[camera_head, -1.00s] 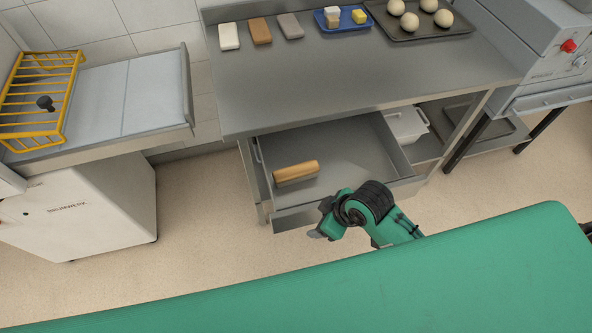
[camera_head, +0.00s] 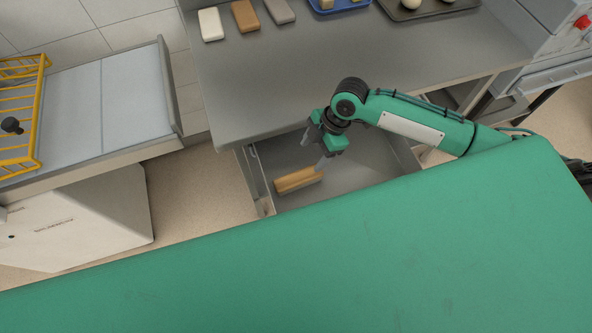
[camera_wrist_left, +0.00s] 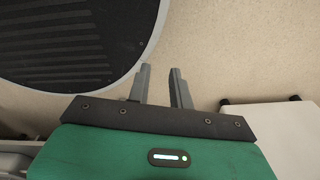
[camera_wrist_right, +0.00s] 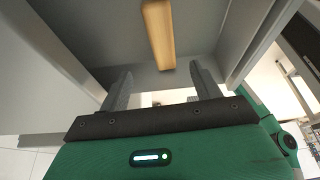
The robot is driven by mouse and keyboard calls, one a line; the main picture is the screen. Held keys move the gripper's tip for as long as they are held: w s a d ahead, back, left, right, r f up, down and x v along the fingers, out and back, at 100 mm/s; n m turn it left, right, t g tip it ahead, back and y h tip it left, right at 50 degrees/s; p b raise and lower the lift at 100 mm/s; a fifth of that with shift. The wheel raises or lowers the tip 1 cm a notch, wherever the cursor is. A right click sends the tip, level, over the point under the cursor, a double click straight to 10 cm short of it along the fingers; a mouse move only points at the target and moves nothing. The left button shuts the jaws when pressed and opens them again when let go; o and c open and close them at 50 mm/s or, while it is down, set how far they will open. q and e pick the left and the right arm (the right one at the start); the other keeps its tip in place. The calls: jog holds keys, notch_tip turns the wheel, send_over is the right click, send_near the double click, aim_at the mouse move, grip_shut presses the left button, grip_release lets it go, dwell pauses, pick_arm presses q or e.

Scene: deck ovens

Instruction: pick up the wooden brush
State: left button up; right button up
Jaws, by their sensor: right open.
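The wooden brush (camera_head: 298,180) is a light brown block lying in the pulled-out grey metal drawer (camera_head: 375,165). It also shows at the top of the right wrist view (camera_wrist_right: 158,35), beyond my fingertips. My right gripper (camera_head: 313,151) is open and empty, above the drawer and just over the brush, apart from it as far as I can tell. Its two fingers are wide apart in the right wrist view (camera_wrist_right: 160,80). My left gripper shows only in the left wrist view (camera_wrist_left: 160,75); its fingers are apart with nothing between them.
The steel worktop (camera_head: 350,60) overhangs the drawer's back, close to my right arm. On it are white, brown and grey blocks, a blue tray (camera_head: 345,5) and a dark tray with dough balls. A yellow rack (camera_head: 20,120) stands at left.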

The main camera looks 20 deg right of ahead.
pick_arm(q)
jog(key=s+p, duration=0.1)
jog(key=s, duration=0.5)
pick_arm(e)
send_over(298, 177)
jog(key=d, duration=0.3)
jog(key=f, duration=0.4)
jog(key=shift+w+a+f, duration=0.25)
jog(key=shift+w+f, duration=0.05)
jog(key=shift+w, duration=0.05)
jog(key=p+x, duration=0.1)
jog(key=x, duration=0.1)
jog(key=shift+a+f, duration=0.15)
jog(key=shift+f, duration=0.15)
jog(key=p+x, duration=0.1)
jog(key=x, duration=0.2)
jog(key=shift+s+f, duration=0.15)
jog(key=shift+f, duration=0.1)
jog(key=shift+a+f, duration=0.1)
jog(key=shift+f, duration=0.35)
jog(key=c, duration=1.1)
pick_arm(q)
jog(key=w+r, duration=0.3)
jog(key=shift+w+r, duration=0.15)
jog(key=shift+r, duration=0.05)
pick_arm(e)
jog(key=shift+c, duration=0.2)
jog(key=shift+r, duration=0.1)
